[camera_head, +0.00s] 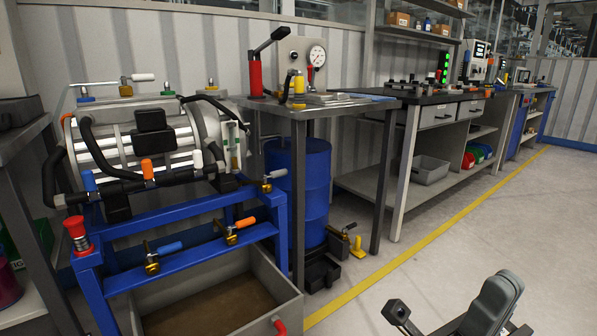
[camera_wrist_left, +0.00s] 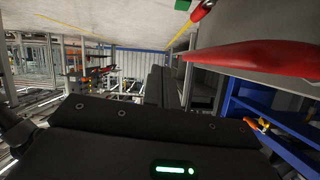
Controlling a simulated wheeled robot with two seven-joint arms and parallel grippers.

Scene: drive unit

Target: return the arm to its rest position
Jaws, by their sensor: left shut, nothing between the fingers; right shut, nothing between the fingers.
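My right gripper (camera_head: 497,292) shows at the lower right of the head view, grey and dark, above the bare floor. It is shut and empty, apart from every object. My left arm does not show in the head view. In the left wrist view my left gripper (camera_wrist_left: 158,88) is dark, with its fingers together and nothing between them. Its dark body with a green light strip fills the bottom of that view. A red handle (camera_wrist_left: 255,57) on a grey box shows close by at the right, apart from the fingers.
The drive unit (camera_head: 150,145) stands on a blue frame (camera_head: 190,262) at the left, above a grey crate (camera_head: 283,289). A steel table (camera_head: 300,112) with a gauge behind it, a blue drum (camera_head: 312,190) and a workbench (camera_head: 440,100) line the wall. The floor at right is clear.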

